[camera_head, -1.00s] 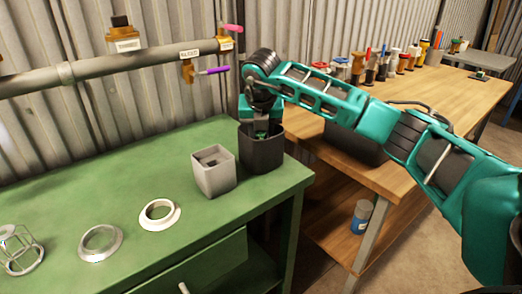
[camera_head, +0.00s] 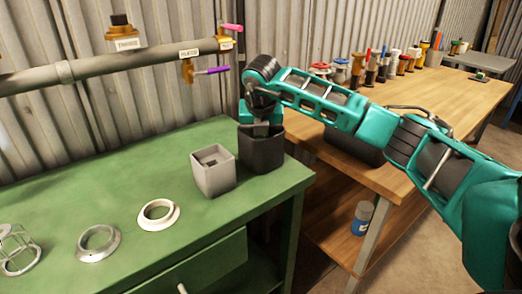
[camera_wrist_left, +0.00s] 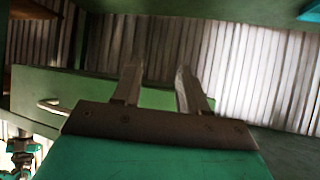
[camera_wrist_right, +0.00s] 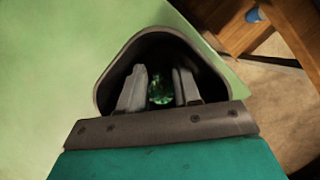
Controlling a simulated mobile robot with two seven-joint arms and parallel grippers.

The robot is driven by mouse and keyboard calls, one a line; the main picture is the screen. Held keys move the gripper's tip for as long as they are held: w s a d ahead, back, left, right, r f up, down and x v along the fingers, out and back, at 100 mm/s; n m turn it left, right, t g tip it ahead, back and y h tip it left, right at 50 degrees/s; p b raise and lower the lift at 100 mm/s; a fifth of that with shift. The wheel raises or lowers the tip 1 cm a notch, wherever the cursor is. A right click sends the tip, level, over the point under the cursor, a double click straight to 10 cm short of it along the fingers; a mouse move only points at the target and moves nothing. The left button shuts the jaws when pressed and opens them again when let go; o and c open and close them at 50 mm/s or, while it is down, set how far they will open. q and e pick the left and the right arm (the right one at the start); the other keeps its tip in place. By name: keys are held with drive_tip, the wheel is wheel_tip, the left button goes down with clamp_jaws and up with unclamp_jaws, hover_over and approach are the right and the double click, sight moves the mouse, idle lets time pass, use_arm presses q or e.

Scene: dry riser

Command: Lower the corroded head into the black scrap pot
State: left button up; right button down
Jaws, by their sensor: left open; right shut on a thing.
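The black scrap pot (camera_head: 261,156) stands at the right end of the green bench; its opening also shows in the right wrist view (camera_wrist_right: 138,50). My right gripper (camera_head: 262,131) points down into the pot, its fingers partly below the rim. In the right wrist view, it is shut on the corroded head (camera_wrist_right: 161,88), a greenish mottled thing between the fingertips inside the opening. The head's lower part and the pot's floor are hidden or too dark to tell. My left gripper (camera_wrist_left: 155,78) is open and empty, shown only in its wrist view.
A grey square pot (camera_head: 213,178) stands close left of the black pot. White rings (camera_head: 159,214) and a wire cage (camera_head: 17,252) lie on the green bench (camera_head: 110,190). A pipe (camera_head: 90,72) runs along the wall behind. A wooden table (camera_head: 430,95) stands at right.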

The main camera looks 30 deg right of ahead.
use_arm(q)
drive_tip(key=shift+f+b, duration=0.3)
use_arm(e)
drive_tip(key=shift+f, duration=0.5)
drive_tip(key=c, duration=0.7)
unclamp_jaws()
drive_tip(key=shift+v, duration=0.85)
use_arm(q)
drive_tip(key=r, duration=0.1)
drive_tip(key=d+r+p, duration=0.1)
drive_tip(key=r, duration=0.1)
drive_tip(key=r+p, duration=0.1)
drive_tip(key=shift+w+d+r, duration=0.15)
drive_tip(key=shift+w, duration=0.2)
use_arm(e)
drive_tip(key=v, duration=1.1)
drive_tip(key=shift+s+r, duration=0.1)
drive_tip(key=shift+s, duration=0.05)
